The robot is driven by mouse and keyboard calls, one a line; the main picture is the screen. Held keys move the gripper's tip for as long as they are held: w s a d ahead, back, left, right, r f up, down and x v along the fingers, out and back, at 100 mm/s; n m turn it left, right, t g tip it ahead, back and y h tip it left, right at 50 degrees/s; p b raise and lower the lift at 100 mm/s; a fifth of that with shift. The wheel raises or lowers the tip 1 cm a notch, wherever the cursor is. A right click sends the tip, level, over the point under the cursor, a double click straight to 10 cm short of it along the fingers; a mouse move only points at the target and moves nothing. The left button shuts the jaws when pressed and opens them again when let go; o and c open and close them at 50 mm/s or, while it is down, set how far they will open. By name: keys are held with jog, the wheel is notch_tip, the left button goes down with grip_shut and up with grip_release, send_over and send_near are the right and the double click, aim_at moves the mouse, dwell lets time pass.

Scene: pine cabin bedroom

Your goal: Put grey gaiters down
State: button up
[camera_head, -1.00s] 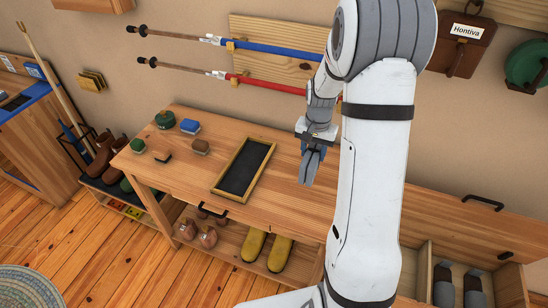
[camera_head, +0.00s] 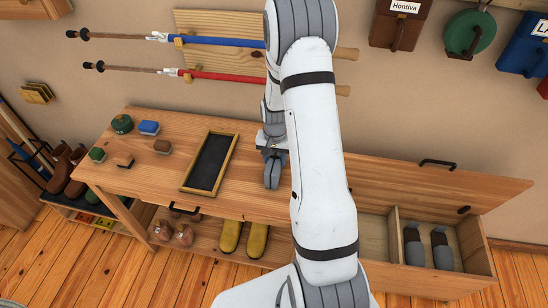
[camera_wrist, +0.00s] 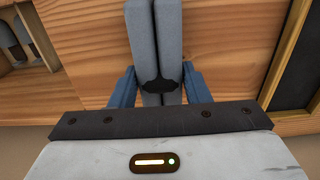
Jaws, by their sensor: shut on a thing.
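The grey gaiters (camera_wrist: 139,35) are two long, soft grey pieces side by side with a dark patch at their near end, in the wrist view. My gripper (camera_wrist: 160,76) is shut on them, one blue finger on each side. In the head view my gripper (camera_head: 273,168) points down over the right part of the wooden bench (camera_head: 235,195), right of a black framed tray (camera_head: 211,161). My arm hides part of the bench. Whether the gaiters touch the bench top, I cannot tell.
An open drawer (camera_head: 373,240) at the right holds two dark grey, shoe-like items (camera_head: 441,249). Brushes and small tins, such as a blue one (camera_head: 149,127), stand on the bench's left. Yellow footwear (camera_head: 231,237) is on the shelf below. Poles (camera_head: 215,42) hang behind.

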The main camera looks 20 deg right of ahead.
jog(key=shift+f, duration=0.15)
jog(key=o, duration=1.1)
notch_tip(320, 180, up, 12)
jog(key=b, duration=0.2)
jog(key=s+a+r+n+t, duration=0.1)
jog(key=s+a+r, duration=0.25)
jog(key=r, duration=0.25)
jog(key=s+a+r+n+t, duration=0.1)
jog(key=s+a+r+n, duration=0.1)
jog(key=s+r, duration=0.3)
jog(key=s+a+r+n, duration=0.2)
jog(key=s, duration=0.5)
jog(key=s+a+r+n+t, duration=0.1)
jog(key=s+a+r, duration=0.2)
jog(key=s, duration=0.4)
jog(key=shift+n, duration=0.4)
jog(key=shift+s, duration=0.1)
